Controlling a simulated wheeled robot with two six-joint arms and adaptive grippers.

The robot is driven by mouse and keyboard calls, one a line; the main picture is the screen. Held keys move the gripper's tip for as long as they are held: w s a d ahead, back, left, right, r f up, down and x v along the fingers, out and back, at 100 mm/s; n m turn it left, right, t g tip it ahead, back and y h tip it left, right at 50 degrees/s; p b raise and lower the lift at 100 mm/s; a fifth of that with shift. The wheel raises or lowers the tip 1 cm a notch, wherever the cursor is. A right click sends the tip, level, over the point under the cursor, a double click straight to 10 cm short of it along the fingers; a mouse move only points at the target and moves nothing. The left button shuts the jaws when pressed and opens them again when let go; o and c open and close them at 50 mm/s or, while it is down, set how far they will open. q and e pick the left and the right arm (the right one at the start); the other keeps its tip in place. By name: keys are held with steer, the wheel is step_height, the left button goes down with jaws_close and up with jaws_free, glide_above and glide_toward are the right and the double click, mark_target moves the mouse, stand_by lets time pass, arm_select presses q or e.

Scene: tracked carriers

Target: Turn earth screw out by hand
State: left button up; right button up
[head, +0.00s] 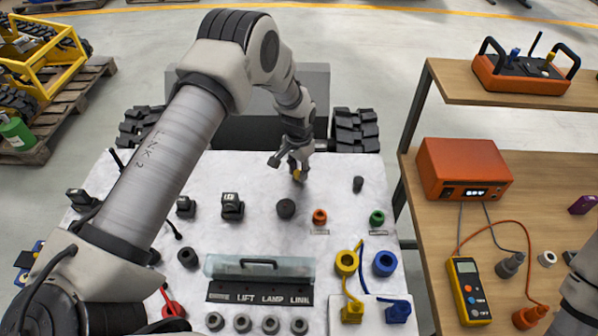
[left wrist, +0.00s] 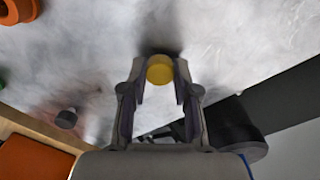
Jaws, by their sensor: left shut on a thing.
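The earth screw shows as a small yellow round head (head: 297,175) near the far edge of the white panel. In the left wrist view the yellow head (left wrist: 160,69) sits between my two fingertips. My left gripper (head: 296,168) reaches down over it from the far side and is shut on it. Whether the screw is still seated in the panel is hidden by the fingers. My right gripper is out of view; only a grey piece of my right arm shows at the lower right edge.
The white panel (head: 345,215) carries black knobs, an orange ring (head: 320,216), a green ring (head: 377,217) and a clear cover (head: 260,267). Yellow and blue plugs stand nearer. A wooden bench at right holds an orange box (head: 463,168) and a yellow meter (head: 469,290).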

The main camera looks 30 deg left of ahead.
arm_select(q)
steer(key=n+p, duration=0.1)
steer(key=n, duration=0.2)
steer(key=shift+s+r, duration=0.1)
steer(key=n+p, duration=0.1)
steer(key=n, duration=0.5)
steer(key=shift+f+n, duration=0.2)
steer(key=shift+n, duration=0.1)
